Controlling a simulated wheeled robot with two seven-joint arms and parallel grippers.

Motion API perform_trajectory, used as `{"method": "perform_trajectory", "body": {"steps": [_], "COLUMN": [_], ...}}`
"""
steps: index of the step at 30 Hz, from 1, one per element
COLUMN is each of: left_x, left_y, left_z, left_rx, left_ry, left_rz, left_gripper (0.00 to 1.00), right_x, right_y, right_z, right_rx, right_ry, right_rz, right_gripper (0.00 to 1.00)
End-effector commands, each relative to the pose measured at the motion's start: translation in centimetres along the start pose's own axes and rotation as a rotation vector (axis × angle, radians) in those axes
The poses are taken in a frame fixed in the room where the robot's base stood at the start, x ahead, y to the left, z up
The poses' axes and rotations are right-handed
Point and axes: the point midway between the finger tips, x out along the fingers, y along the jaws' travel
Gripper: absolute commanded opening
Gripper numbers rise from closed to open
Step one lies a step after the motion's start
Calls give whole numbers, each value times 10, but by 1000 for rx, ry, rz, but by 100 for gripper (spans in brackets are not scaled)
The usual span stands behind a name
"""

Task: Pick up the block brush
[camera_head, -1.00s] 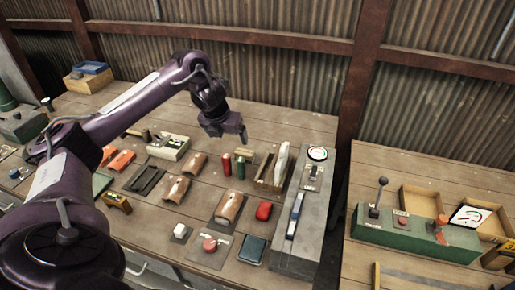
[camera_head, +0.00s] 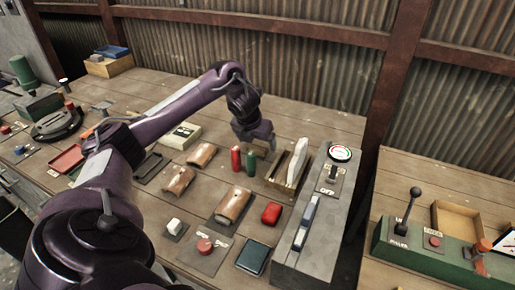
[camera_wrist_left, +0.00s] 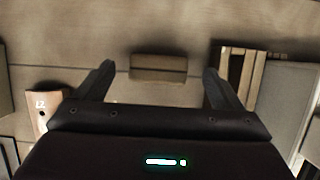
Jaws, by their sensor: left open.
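The block brush appears as a small tan block in the left wrist view (camera_wrist_left: 158,67), lying on the wooden bench. It sits between and beyond the two finger tips, apart from both. In the head view the brush is mostly hidden behind my left gripper (camera_head: 257,143), which is low over the bench near the back. This gripper is open and empty, its fingers pointing down toward the brush. My right gripper is in neither view.
A red cylinder (camera_head: 235,159) and a green cylinder (camera_head: 251,162) stand close in front of the gripper. A wooden tray (camera_head: 277,177) holding a white upright piece is to the right, beside a grey control console (camera_head: 322,220). Bare bench lies behind.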

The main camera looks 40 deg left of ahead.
Motion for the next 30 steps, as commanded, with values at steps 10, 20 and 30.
{"method": "perform_trajectory", "body": {"steps": [10,20,30], "left_x": [35,34,34], "left_y": [2,2,2], "left_z": [1,1,1], "left_rx": [0,0,0], "left_ry": [2,1,0], "left_rz": [0,0,0], "left_gripper": [89,68,40], "right_x": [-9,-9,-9], "right_y": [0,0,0], "right_z": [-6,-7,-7], "right_rx": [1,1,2], "right_ry": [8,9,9], "right_rz": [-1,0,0], "right_gripper": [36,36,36]}}
